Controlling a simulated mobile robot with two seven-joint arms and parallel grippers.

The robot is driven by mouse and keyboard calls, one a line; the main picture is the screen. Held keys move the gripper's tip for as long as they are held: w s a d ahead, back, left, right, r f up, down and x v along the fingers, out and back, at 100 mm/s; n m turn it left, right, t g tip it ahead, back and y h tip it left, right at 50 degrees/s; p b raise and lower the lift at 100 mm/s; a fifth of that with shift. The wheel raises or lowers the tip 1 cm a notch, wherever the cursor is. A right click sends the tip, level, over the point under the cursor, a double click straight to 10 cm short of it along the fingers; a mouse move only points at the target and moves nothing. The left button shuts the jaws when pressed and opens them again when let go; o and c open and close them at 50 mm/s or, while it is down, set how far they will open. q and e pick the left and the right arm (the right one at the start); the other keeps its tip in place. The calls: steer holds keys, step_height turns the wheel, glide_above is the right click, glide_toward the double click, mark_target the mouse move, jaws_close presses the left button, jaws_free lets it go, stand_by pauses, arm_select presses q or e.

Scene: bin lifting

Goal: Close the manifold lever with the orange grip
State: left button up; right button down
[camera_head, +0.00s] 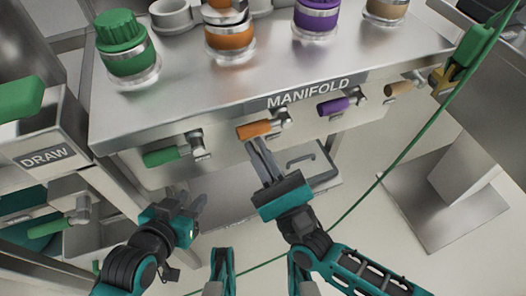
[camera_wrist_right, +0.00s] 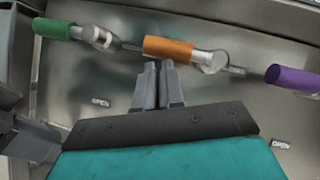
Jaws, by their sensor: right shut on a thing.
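The lever with the orange grip (camera_head: 254,129) is on the front of the steel manifold (camera_head: 200,112), its grip lying sideways, left of its valve body. In the right wrist view the orange grip (camera_wrist_right: 167,48) spans the top middle. My right gripper (camera_head: 256,148) reaches up from below; its fingers are close together, their tips at the orange grip's lower edge. The fingertips also show in the wrist view (camera_wrist_right: 162,66). The exact contact is partly hidden. My left gripper (camera_head: 188,202) is lower left, empty, with its fingers apart.
Levers with green (camera_head: 161,157), purple (camera_head: 333,106) and tan (camera_head: 398,88) grips sit along the same front. Capped jars stand on top. The DRAW unit (camera_head: 45,158) is at left, with a green hose (camera_head: 385,172) at right. An OPEN label (camera_wrist_right: 281,144) is below the valves.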

steer(key=shift+a+r+y, duration=0.3)
steer(key=shift+a+r, duration=0.05)
steer(key=shift+s, duration=0.1)
steer(key=v, duration=0.8)
steer(key=shift+d, duration=0.15)
